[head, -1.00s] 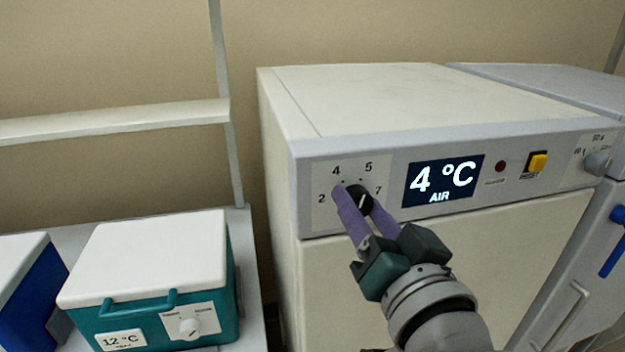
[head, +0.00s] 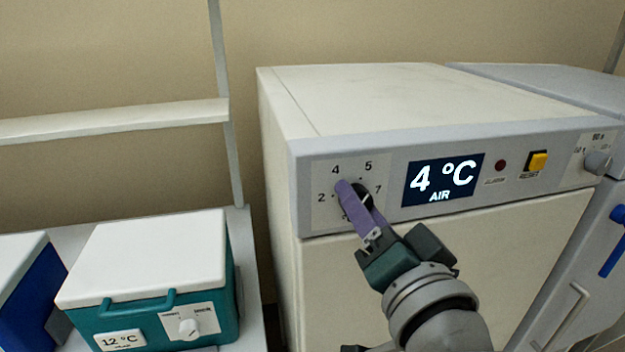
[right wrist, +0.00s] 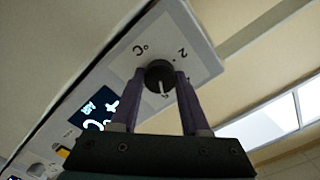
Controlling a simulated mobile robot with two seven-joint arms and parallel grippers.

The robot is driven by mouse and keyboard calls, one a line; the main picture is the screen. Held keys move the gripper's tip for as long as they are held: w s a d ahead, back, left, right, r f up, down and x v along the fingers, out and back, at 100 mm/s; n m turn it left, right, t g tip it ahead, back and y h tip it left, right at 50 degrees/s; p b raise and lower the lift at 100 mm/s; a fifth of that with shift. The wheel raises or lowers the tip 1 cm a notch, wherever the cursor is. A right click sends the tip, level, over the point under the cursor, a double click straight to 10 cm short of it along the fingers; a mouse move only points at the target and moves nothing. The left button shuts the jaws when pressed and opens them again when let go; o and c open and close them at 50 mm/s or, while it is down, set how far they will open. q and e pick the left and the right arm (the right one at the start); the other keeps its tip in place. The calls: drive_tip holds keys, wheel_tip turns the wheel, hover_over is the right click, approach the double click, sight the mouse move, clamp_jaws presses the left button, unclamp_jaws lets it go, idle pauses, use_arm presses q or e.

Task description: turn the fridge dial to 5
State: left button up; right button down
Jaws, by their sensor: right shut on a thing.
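The fridge dial (head: 366,192) is a black round knob on the fridge's front panel, with marks 2, 4, 5 and 7 around it. The display (head: 443,180) beside it reads 4 °C AIR. My right gripper (head: 354,194) has its purple fingers at the dial, and one finger hides much of it in the head view. In the right wrist view the dial (right wrist: 160,75) sits between the two fingers of my right gripper (right wrist: 160,80), which are shut on it. A white pointer line shows on the dial; its exact mark is hard to tell. My left gripper is out of view.
Right of the display are a red lamp (head: 500,166), a yellow reset button (head: 537,161) and another knob (head: 597,162). A teal cool box (head: 150,270) with a white lid stands at lower left, beside a blue one (head: 30,290).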

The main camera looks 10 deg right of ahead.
drive_tip(key=shift+c, duration=1.9)
unclamp_jaws()
drive_tip(key=s+b, duration=0.1)
drive_tip(key=s, duration=0.9)
drive_tip(key=shift+d+b, duration=0.15)
drive_tip(key=shift+b, duration=0.25)
